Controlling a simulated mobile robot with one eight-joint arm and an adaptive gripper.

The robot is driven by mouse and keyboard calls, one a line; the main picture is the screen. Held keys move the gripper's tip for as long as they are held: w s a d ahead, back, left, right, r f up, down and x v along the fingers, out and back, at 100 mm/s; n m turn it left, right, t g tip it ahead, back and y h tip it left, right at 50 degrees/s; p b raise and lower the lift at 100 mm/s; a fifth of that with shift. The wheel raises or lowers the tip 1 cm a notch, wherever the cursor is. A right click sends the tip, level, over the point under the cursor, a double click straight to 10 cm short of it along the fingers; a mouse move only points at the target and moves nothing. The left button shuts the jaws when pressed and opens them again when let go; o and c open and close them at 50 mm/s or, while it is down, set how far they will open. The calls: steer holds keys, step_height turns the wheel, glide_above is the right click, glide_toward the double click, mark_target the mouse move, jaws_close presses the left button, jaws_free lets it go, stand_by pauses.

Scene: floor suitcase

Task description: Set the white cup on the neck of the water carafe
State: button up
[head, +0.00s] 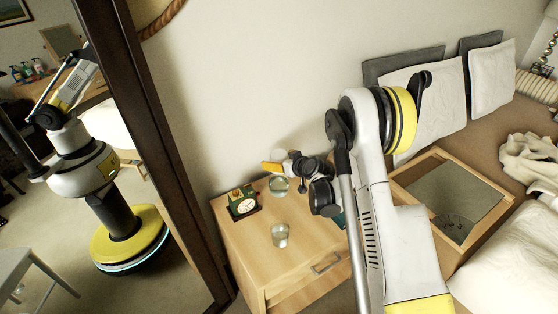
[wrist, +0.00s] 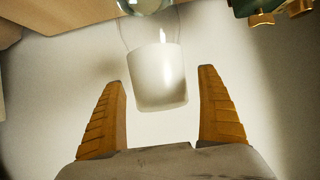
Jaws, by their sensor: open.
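The white cup (wrist: 160,82) shows in the wrist view between the two yellow-orange fingers, with a clear gap on each side. My gripper (wrist: 164,112) is open and does not touch it there. Clear glass, seemingly the water carafe (wrist: 145,4), meets the cup's upper end in that picture. The cup overlaps the glass outline, but I cannot tell how firmly it rests on it. In the head view the carafe (head: 278,186) stands on the nightstand, below my gripper (head: 273,166). The gripper hides its upper part, and I cannot make out the cup there.
A green clock (head: 243,203) stands left of the carafe on the nightstand (head: 245,235). A glass (head: 280,235) stands nearer the front. A mirror frame (head: 160,150) rises at left.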

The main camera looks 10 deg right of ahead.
steer(key=p+v, duration=0.1)
steer(key=v, duration=1.1)
steer(key=s+a+r+m+g+h, duration=0.1)
steer(key=s+a+r+g, duration=0.25)
steer(key=s+r, duration=1)
steer(key=s+r+m+h, duration=0.1)
steer(key=s+r, duration=0.1)
steer(key=s, duration=0.7)
steer(key=s+r+m+g+h, duration=0.1)
steer(key=s+r, duration=0.2)
steer(key=s, duration=0.6)
steer(key=shift+s+m+h, duration=0.3)
steer(key=shift+h, duration=0.1)
steer(key=shift+d, duration=0.1)
